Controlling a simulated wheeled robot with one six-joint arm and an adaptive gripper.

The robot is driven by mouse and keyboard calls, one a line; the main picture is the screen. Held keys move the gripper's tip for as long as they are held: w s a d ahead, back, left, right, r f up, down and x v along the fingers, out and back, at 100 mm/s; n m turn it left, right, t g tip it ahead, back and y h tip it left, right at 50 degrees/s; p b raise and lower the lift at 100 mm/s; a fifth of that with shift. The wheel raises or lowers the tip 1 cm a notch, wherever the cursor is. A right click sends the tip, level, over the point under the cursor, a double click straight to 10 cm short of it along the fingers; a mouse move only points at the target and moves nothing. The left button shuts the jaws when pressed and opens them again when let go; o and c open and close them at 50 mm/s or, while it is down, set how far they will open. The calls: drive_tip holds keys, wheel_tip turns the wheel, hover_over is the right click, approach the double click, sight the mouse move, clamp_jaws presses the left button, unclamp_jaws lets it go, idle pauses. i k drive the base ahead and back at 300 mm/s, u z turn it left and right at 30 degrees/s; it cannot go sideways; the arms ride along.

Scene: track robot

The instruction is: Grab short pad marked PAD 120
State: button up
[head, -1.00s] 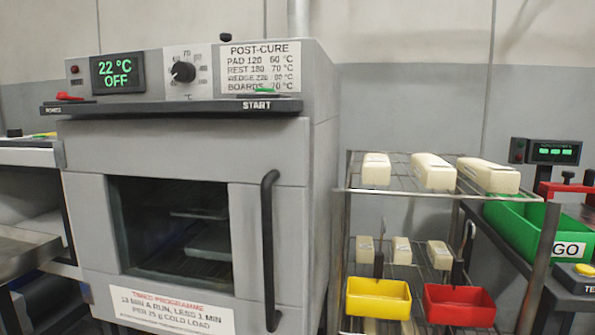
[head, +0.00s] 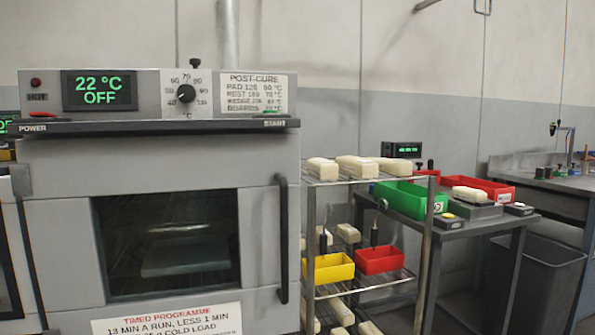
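Cream blocks stand on a wire rack (head: 425,270) right of the oven. The top shelf holds a left block (head: 322,170), a middle block (head: 357,168) and a right block (head: 393,167). Smaller, shorter blocks sit on the middle shelf, one at the left (head: 324,239) and one farther right (head: 348,233), partly hidden by bins and upright dark handles. More blocks (head: 342,312) lie on the bottom shelf, cut off by the picture edge. I cannot read any block's label, so I cannot tell which is PAD 120. My gripper is not in view.
The grey oven (head: 160,165) reads 22 °C OFF, its door shut. A yellow bin (head: 328,268) and a red bin (head: 380,260) front the middle shelf. A table right of the rack bears a green bin (head: 410,200). A grey waste bin (head: 540,275) stands beyond.

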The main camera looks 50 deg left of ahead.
sight(322, 169)
drive_tip(key=u, duration=1.75)
